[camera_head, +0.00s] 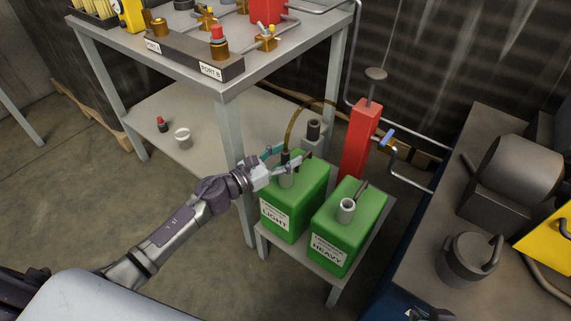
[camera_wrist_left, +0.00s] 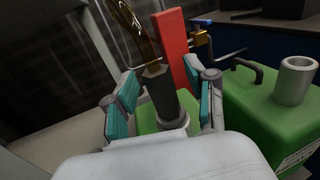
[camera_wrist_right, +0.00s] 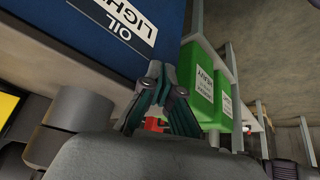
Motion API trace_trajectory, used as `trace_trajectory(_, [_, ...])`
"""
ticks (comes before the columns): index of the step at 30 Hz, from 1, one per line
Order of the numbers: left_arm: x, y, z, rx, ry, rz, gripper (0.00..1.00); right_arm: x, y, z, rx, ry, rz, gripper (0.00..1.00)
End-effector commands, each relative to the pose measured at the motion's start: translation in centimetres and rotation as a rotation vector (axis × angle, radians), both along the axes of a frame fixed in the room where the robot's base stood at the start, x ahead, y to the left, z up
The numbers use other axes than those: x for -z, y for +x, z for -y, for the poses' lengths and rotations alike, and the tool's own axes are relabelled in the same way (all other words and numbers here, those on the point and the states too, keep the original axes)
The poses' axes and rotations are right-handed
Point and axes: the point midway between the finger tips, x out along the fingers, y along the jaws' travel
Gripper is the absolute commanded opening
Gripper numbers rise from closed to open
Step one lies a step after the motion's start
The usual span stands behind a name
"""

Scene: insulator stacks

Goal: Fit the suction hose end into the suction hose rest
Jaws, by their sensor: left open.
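The suction hose end (camera_wrist_left: 160,92) is a dark sleeve on an amber hose (camera_wrist_left: 128,28). It stands in the grey neck (camera_wrist_left: 186,117) of the green LIGHT can (camera_head: 301,205). My left gripper (camera_head: 281,160) is open, with its teal fingers on either side of the hose end in the left wrist view (camera_wrist_left: 163,98). Whether a finger touches it is unclear. A grey block with a dark cylinder (camera_head: 313,131) behind the can may be the suction hose rest.
A green HEAVY can (camera_head: 338,238) stands beside the LIGHT can on a low stand (camera_head: 381,217). A red column (camera_head: 360,143) rises behind. The workbench leg (camera_head: 230,140) is close left of the left gripper. A dark bench (camera_head: 420,230) is right.

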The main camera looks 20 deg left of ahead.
Motion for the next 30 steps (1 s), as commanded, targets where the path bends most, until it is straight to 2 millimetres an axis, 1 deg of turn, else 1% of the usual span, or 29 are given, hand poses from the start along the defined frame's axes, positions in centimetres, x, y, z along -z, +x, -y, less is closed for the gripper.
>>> trace_trajectory(2, [0.0, 0.0, 0.0, 0.0, 0.0, 0.0, 0.54, 0.0, 0.0, 0.0, -0.001, 0.001, 0.0, 0.0])
trace_trajectory(9, [0.0, 0.0, 0.0, 0.0, 0.0, 0.0, 0.14, 0.0, 0.0, -0.1, -0.002, 0.001, -0.001, 0.0])
trace_trajectory(12, [0.0, 0.0, 0.0, 0.0, 0.0, 0.0, 0.0, 0.0, 0.0, -0.1, -0.002, 0.001, -0.001, 0.0])
trace_trajectory(25, [-0.4, 0.0, 0.0, 0.0, 0.0, 0.001, 0.0, 0.0, -0.2, -0.1, -0.002, -0.001, -0.012, 0.0])
trace_trajectory(26, [-0.5, 0.0, -0.1, 0.001, 0.0, 0.001, 0.0, 0.0, -0.4, 0.0, -0.001, -0.003, -0.021, 0.0])
trace_trajectory(30, [-1.4, 0.0, -0.1, 0.001, 0.002, 0.003, 0.0, 0.6, -2.3, 0.6, 0.008, -0.02, -0.115, 0.0])
